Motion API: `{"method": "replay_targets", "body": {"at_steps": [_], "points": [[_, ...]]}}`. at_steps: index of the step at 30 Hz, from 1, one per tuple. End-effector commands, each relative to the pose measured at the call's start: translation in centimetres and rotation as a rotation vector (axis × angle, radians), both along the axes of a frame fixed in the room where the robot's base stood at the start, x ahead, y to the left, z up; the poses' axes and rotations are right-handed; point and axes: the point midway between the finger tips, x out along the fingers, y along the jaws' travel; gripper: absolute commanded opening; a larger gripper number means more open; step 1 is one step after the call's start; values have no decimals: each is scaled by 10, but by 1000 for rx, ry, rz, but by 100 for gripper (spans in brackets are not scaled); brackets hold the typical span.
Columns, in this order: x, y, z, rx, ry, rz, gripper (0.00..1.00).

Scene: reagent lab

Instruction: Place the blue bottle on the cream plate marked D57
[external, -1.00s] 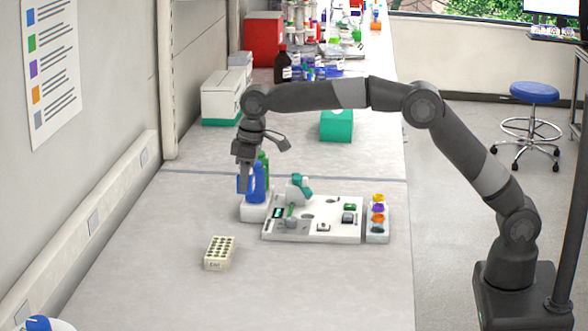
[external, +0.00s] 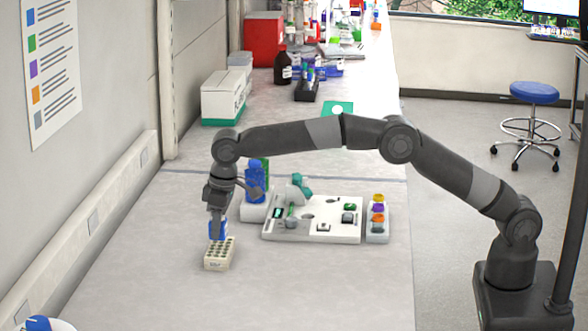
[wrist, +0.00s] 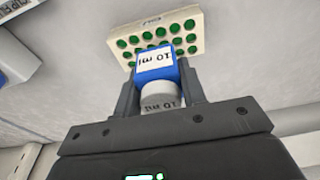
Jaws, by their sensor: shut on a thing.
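My gripper (external: 217,233) is shut on a small blue bottle (external: 224,229) with its jaws pointing down. In the wrist view the blue bottle (wrist: 155,66) sits between the two fingers, with a grey-white cap and a white label reading 10 ml. The cream plate (external: 214,266) is a small block with rows of holes and a blurred mark on its front. The bottle is over the plate's far part. In the wrist view the plate (wrist: 180,17) lies just beyond the bottle, its holes looking green. I cannot tell whether they touch.
A taller blue bottle (external: 256,176) stands in a white holder (external: 252,213) behind, with a green one partly hidden behind it. A white instrument tray (external: 312,236) and a rack with coloured caps (external: 377,222) stand to the right. The bench front is clear.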

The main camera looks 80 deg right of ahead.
Motion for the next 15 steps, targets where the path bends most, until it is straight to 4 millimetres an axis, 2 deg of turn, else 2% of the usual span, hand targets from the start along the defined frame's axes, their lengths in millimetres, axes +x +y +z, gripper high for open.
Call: {"method": "replay_targets", "body": {"at_steps": [3, 5, 15], "points": [[-1, 0, -20, 0, 3, 0, 15], [0, 0, -25, 0, 1, 0, 15], [0, 0, -28, 0, 0, 0, 15]]}}
